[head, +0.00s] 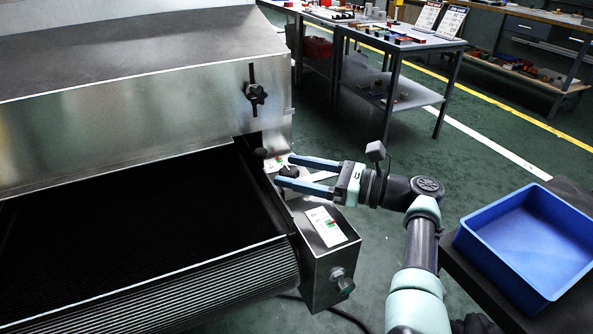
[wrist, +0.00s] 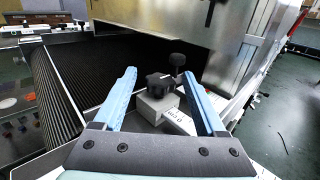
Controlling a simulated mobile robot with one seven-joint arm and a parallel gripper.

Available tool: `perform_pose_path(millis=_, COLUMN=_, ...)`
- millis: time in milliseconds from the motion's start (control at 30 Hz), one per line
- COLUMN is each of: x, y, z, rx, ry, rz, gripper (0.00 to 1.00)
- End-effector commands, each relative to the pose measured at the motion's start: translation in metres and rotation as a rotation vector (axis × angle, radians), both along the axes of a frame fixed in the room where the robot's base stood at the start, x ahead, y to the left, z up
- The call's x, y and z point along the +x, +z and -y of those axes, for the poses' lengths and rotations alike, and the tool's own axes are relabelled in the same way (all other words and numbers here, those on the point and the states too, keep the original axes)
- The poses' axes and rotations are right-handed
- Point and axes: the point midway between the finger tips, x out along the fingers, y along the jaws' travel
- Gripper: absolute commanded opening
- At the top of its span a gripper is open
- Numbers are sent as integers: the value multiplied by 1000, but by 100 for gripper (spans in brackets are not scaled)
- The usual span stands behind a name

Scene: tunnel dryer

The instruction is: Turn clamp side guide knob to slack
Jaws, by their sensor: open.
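A black lobed knob (head: 289,171) sits on a grey block at the conveyor's right side rail. In the wrist view the knob (wrist: 159,84) stands between my two blue fingers, with a gap on each side. My gripper (head: 284,171) is open around it and does not visibly touch it; it also shows in the wrist view (wrist: 159,76). A second dark knob (head: 261,152) stands just beyond, near the hood, and shows in the wrist view (wrist: 177,60).
The metal hood (head: 150,110) with a black handle (head: 255,93) rises beyond the dark conveyor belt (head: 140,230). A labelled housing (head: 325,226) has a knob (head: 342,281) on its front. A blue bin (head: 528,238) stands to the right. Floor between is open.

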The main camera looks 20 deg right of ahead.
Motion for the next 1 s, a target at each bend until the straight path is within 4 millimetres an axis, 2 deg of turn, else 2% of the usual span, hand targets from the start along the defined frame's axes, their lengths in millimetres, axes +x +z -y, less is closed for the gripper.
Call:
perform_pose_path(millis=233, x=-14, y=1, z=17, rx=1, ry=-4, rz=0, gripper=73)
perform_pose_path(millis=500, x=-55, y=0, z=62, rx=1, ry=-5, rz=0, gripper=73)
perform_pose_path(millis=700, x=-77, y=-2, z=86, rx=-1, ry=-2, rz=1, gripper=73)
perform_pose_path(millis=1000, x=-87, y=0, z=96, rx=1, ry=2, rz=1, gripper=73)
